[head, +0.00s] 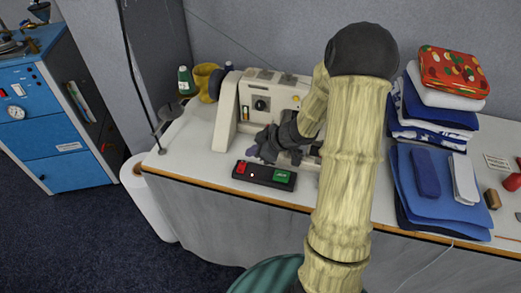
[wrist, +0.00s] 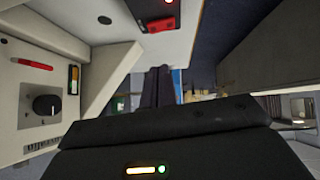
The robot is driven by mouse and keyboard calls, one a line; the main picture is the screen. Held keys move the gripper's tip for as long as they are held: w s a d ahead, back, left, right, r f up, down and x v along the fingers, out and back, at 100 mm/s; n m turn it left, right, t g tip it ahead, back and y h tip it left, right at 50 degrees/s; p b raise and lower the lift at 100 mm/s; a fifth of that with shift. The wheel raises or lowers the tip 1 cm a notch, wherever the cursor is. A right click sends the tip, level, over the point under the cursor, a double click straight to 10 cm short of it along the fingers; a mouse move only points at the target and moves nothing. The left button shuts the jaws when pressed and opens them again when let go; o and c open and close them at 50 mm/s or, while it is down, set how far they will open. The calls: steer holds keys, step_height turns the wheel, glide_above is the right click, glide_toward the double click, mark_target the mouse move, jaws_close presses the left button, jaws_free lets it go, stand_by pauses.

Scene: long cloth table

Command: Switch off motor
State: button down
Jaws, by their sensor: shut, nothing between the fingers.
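A black switch box (head: 259,178) lies at the table's front edge before a cream sewing machine (head: 228,120). It has a red button (head: 241,168) at its left end and a green button (head: 281,177) at its right end. My gripper (head: 266,151) is shut and empty, just behind the box, between it and the machine. In the wrist view my dark fingertips (wrist: 158,86) are together in the middle, apart from the red button (wrist: 160,24). The green button is out of the wrist view.
The machine's body with its dial (wrist: 45,105) stands close on the left in the wrist view. Folded blue cloths (head: 440,195) and a cloth stack (head: 435,110) lie right of my arm. A green bottle (head: 184,80) and yellow mug (head: 203,82) stand behind left.

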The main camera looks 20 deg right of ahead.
mark_target(240, 165)
steer(key=f, duration=0.1)
steer(key=w+a+f+b, duration=0.1)
steer(key=f, duration=0.1)
steer(key=w+f, duration=0.1)
steer(key=f, duration=0.1)
steer(key=shift+a+f, duration=0.1)
steer(key=shift+a, duration=0.3)
steer(key=shift+w+d+f+b, duration=0.1)
steer(key=shift+f+b, duration=0.3)
steer(key=shift+f, duration=0.3)
steer(key=shift+f, duration=0.2)
steer(key=shift+s+a+r, duration=0.15)
steer(key=shift+s+a, duration=0.3)
steer(key=shift+s, duration=0.15)
steer(key=shift+r, duration=0.1)
